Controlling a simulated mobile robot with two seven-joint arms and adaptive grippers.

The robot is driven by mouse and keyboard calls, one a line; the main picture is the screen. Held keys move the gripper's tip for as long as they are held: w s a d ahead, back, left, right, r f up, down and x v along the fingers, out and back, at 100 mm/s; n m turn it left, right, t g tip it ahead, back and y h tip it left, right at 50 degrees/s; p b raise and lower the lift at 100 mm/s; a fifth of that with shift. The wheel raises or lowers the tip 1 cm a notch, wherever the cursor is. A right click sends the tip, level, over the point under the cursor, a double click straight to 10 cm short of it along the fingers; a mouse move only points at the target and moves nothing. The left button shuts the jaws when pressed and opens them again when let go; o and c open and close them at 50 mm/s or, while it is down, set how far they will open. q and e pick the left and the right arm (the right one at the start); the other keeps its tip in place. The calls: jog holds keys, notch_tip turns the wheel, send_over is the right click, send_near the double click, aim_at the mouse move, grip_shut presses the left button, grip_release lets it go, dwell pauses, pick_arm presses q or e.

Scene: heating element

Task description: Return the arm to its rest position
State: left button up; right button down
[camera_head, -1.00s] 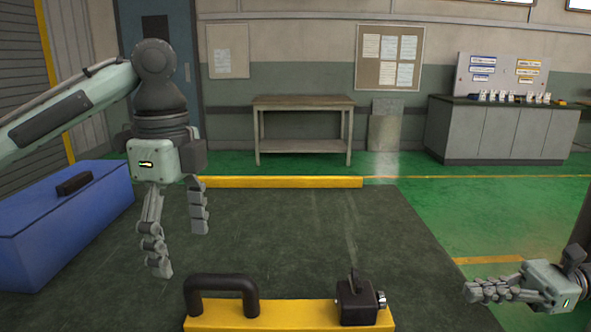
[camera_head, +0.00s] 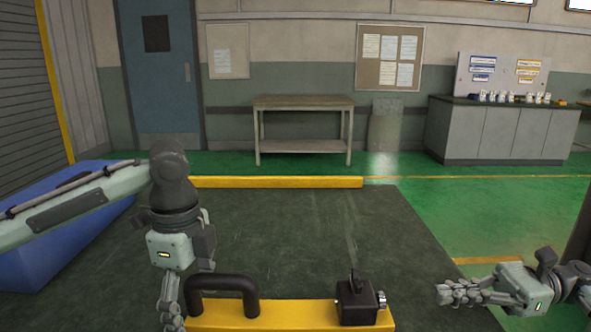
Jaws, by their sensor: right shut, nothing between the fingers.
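My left arm (camera_head: 85,205) comes in from the left, over the blue box, and bends down at a dark joint. My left gripper (camera_head: 170,322) points down just left of the black handle (camera_head: 222,282), its lower end near the bottom edge of the view. One finger shows clearly, so its opening cannot be judged. My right gripper (camera_head: 441,294) is at the lower right, pointing left, with its fingers shut together and nothing between them. It is right of the black block (camera_head: 357,302) and apart from it.
A yellow surface (camera_head: 275,314) at the bottom carries the black handle and black block. A blue box (camera_head: 25,255) stands at the left. Dark floor (camera_head: 320,235) lies open ahead. A table (camera_head: 300,103) and a grey cabinet counter (camera_head: 495,133) stand along the far wall.

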jog(key=a, duration=0.3)
jog(key=shift+s+a, duration=0.1)
jog(key=shift+a, duration=0.1)
jog(key=d, duration=1.3)
jog(key=w+d+r+m+t+y, duration=0.1)
jog(key=w+d+r+m+t, duration=0.2)
jog(key=w+d+m+t, duration=0.65)
jog(key=shift+w+d+f+m+t+h, duration=0.45)
jog(key=shift+f+m+t+h, duration=0.5)
jog(key=shift+m, duration=1.25)
jog(key=shift+w+d+f+m+t+h, duration=0.45)
jog(key=shift+m+t, duration=0.9)
jog(key=shift+m, duration=0.9)
jog(key=shift+w+d+f+m+t+h, duration=0.35)
jog(key=shift+f+m+t+h, duration=0.65)
jog(key=shift+m, duration=1.2)
jog(key=shift+s+r, duration=0.1)
jog(key=shift+r, duration=0.15)
